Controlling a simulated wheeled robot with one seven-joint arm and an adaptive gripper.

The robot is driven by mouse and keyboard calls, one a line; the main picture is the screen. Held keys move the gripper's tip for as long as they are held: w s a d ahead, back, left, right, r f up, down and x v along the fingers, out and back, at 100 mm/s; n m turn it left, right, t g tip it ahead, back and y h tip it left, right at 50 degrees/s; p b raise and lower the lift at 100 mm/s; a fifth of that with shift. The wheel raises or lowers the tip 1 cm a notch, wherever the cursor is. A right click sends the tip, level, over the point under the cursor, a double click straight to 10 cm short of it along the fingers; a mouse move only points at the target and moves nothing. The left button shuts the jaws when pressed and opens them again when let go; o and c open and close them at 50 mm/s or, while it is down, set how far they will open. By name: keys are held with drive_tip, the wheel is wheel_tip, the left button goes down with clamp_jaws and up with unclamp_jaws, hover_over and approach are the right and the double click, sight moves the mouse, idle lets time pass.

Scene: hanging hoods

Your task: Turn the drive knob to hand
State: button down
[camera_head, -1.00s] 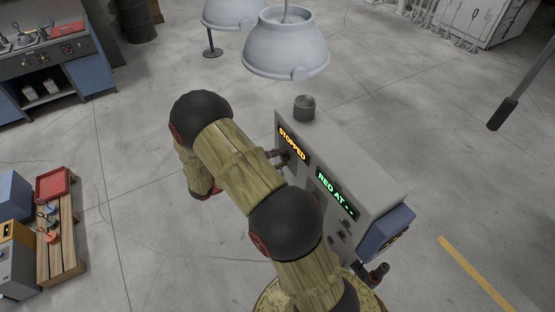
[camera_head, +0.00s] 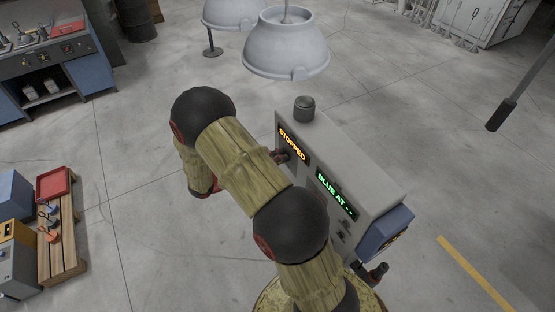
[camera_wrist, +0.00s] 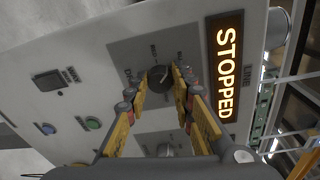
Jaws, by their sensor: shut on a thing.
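The drive knob (camera_wrist: 158,76) is a dark round knob on a grey plate of the control panel, seen in the wrist view. In the head view my arm hides the knob, and part of my gripper (camera_head: 282,156) shows at the panel's face. The panel (camera_head: 362,184) has an orange display (camera_head: 294,143) reading STOPPED and a green display (camera_head: 336,195) reading BLUE AT with dashes.
A white hood (camera_head: 286,45) hangs behind the panel. A wooden pallet (camera_head: 62,245) stands at the left. The floor between is clear.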

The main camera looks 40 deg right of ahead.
drive_tip(key=m+b, duration=0.7)
drive_tip(key=m, duration=0.1)
drive_tip(key=m+t+h+b, duration=0.1)
drive_tip(key=m+b, duration=0.5)
drive_tip(key=m, duration=0.2)
drive_tip(key=s+m+t+b, duration=0.1)
drive_tip(key=m+b, duration=0.6)
drive_tip(key=m, duration=0.2)
drive_tip(key=shift+a+f+b, duration=0.1)
drive_tip(key=shift+f+b, duration=0.2)
drive_tip(key=shift+f, duration=0.05)
drive_tip(key=shift+r, duration=0.1)
drive_tip(key=c, duration=1.5)
unclamp_jaws()
drive_tip(key=shift+r, duration=0.15)
